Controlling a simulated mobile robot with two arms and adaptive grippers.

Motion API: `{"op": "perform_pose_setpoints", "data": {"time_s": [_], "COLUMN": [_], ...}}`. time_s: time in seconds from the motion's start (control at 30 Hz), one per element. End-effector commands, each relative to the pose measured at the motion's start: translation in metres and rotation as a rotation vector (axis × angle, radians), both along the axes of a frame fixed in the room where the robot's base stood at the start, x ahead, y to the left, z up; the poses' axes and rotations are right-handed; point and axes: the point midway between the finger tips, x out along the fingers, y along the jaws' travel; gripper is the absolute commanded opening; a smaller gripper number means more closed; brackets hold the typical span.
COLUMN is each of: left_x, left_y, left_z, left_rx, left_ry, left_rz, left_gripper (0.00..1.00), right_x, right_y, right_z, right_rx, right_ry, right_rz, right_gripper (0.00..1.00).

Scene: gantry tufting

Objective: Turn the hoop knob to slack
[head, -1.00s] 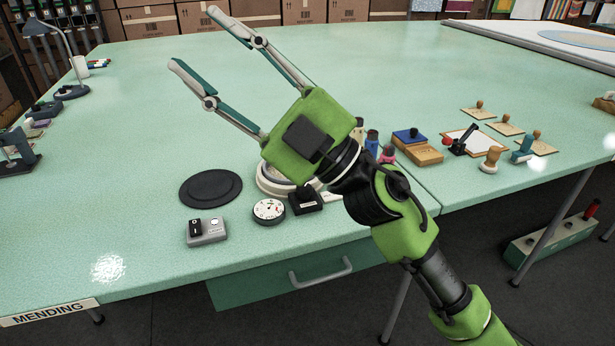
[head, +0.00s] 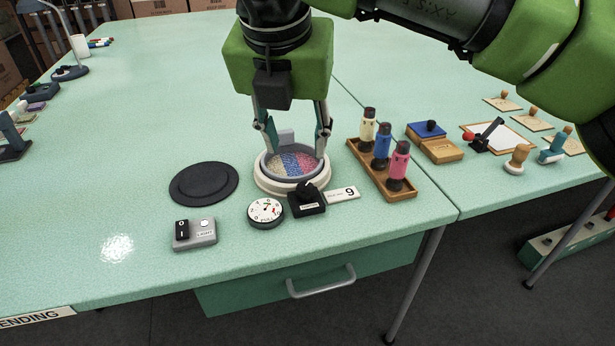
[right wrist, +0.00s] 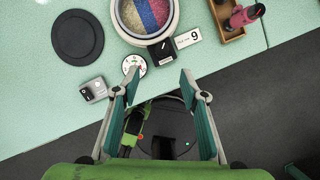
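The hoop knob (head: 307,190) is a black knob on a small black labelled box at the table's front; it also shows in the right wrist view (right wrist: 162,47). A white round dial (head: 265,211) with a needle stands left of it. The white hoop (head: 262,180) behind it holds a disc with pale, blue and red bands. My right gripper (head: 296,152) points down, open and empty, its fingers overlapping the hoop in the head view. In the right wrist view my right gripper (right wrist: 160,79) shows a wide gap, with the knob beyond the fingertips. My left gripper is out of view.
A grey switch box (head: 195,233) and a black disc (head: 203,184) lie to the left. A number 9 card (head: 343,194) and a wooden tray (head: 372,180) with three coloured figures stand to the right.

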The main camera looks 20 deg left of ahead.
Motion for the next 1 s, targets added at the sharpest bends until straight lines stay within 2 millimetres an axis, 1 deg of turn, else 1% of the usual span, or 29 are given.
{"op": "perform_pose_setpoints", "data": {"time_s": [0.07, 0.17, 0.27, 0.5, 0.7, 0.83, 1.0], "left_x": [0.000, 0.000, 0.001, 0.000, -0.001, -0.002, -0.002], "left_y": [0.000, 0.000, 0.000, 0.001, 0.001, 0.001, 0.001], "left_z": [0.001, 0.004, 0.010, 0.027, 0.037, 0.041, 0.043], "left_rx": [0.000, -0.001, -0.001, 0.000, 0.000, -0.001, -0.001], "left_ry": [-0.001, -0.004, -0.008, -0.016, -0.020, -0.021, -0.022], "left_rz": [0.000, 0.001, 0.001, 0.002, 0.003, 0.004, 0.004], "left_gripper": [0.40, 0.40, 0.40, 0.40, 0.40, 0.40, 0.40], "right_x": [0.003, 0.007, 0.013, 0.032, 0.046, 0.051, 0.053], "right_y": [-0.003, -0.003, -0.002, 0.000, 0.002, 0.003, 0.003], "right_z": [-0.002, -0.012, -0.029, -0.078, -0.109, -0.120, -0.126], "right_rx": [-0.013, -0.013, -0.013, -0.012, -0.011, -0.009, -0.009], "right_ry": [-0.010, -0.009, -0.006, -0.004, -0.006, -0.006, -0.008], "right_rz": [-0.013, -0.013, -0.011, -0.009, -0.008, -0.008, -0.007], "right_gripper": [0.40, 0.40, 0.40, 0.40, 0.40, 0.40, 0.40]}}
